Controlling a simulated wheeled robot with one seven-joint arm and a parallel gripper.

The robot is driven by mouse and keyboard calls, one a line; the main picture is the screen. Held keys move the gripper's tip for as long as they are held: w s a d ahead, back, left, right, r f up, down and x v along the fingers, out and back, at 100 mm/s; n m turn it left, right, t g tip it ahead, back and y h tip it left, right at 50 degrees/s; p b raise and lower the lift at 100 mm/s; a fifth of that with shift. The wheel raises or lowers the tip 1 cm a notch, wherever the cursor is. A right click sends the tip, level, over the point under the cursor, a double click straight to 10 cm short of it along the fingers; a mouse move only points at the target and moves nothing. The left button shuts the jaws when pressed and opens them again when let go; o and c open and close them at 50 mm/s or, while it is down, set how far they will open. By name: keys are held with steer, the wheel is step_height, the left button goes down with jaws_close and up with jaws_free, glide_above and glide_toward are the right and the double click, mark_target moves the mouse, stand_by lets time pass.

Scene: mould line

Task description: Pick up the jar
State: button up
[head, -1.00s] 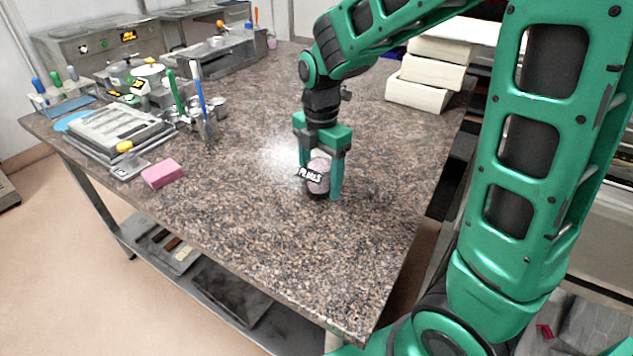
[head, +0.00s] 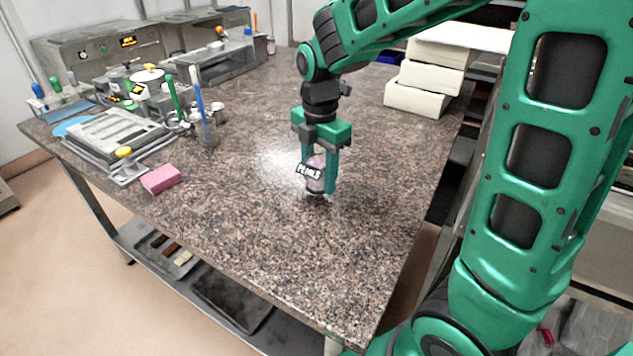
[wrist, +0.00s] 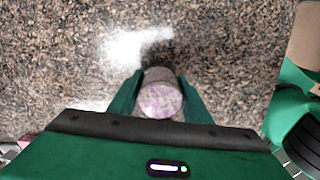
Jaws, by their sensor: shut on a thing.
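The jar (head: 315,180) is small, with pinkish-purple contents and a dark label in white letters that looks like "PEARLS". My gripper (head: 318,178) points down over the stone worktop and is shut on the jar, one finger on each side. In the wrist view the jar's round, pale purple-mottled top (wrist: 160,100) shows between the two green fingers. The jar is upright and appears to be slightly above the worktop, though the gap under it is small.
The speckled worktop (head: 260,220) is clear around the jar. Stacked white blocks (head: 430,75) stand at the back right.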

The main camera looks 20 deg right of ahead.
step_height(320, 180, up, 2)
steer(key=shift+w+r, duration=0.1)
steer(key=s+a+r, duration=0.6)
steer(key=s+a, duration=0.2)
steer(key=shift+s+a+r, duration=0.15)
steer(key=shift+s+r, duration=0.1)
steer(key=shift+s, duration=0.1)
